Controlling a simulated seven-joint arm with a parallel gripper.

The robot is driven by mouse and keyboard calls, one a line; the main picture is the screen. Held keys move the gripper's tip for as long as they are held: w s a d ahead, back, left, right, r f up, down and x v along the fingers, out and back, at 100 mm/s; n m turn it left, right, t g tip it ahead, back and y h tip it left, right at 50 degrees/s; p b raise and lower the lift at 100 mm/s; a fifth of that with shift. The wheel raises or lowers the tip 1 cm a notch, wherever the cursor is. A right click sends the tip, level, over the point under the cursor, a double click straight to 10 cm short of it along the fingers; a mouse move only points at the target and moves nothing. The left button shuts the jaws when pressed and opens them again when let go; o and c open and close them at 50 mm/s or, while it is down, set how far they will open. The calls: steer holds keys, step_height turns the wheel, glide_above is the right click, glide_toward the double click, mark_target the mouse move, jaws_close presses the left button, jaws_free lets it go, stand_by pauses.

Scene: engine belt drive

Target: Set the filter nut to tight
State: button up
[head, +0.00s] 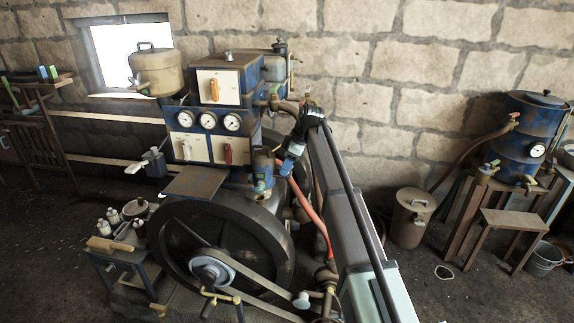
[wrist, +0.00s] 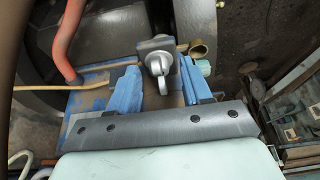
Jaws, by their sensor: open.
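In the wrist view, a grey metal nut (wrist: 158,64) with a lever-like wing sits on a grey bracket; I take it to be the filter nut. Its wing points down in the picture, towards my gripper. My gripper (wrist: 160,88) is open, with one blue finger on each side of the wing and visible gaps between. I cannot tell whether either finger touches it. In the head view, my gripper (head: 287,162) is at the right side of the blue engine, and the nut cannot be made out there.
A red hose (head: 311,212) runs down close to my gripper and shows at the upper left of the wrist view (wrist: 67,42). A brass fitting (wrist: 200,49) is right of the nut. The big flywheel (head: 172,240) stands below left. A panel with gauges (head: 208,121) is left of my gripper.

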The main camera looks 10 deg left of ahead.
jaws_close()
steer(key=shift+s+m, duration=0.1)
steer(key=shift+m, duration=0.2)
steer(key=m+t, duration=0.1)
steer(key=m, duration=0.1)
steer(key=m+t, duration=0.1)
steer(key=m, duration=0.2)
steer(key=shift+s+m, duration=0.2)
steer(key=shift+m, duration=0.1)
steer(key=m, duration=0.2)
steer(key=m+t+h, duration=0.1)
steer(key=m, duration=0.1)
steer(key=m+t+h, duration=0.1)
steer(key=shift+a+m, duration=0.25)
steer(key=shift+m, duration=0.15)
stand_by(0.4)
jaws_free()
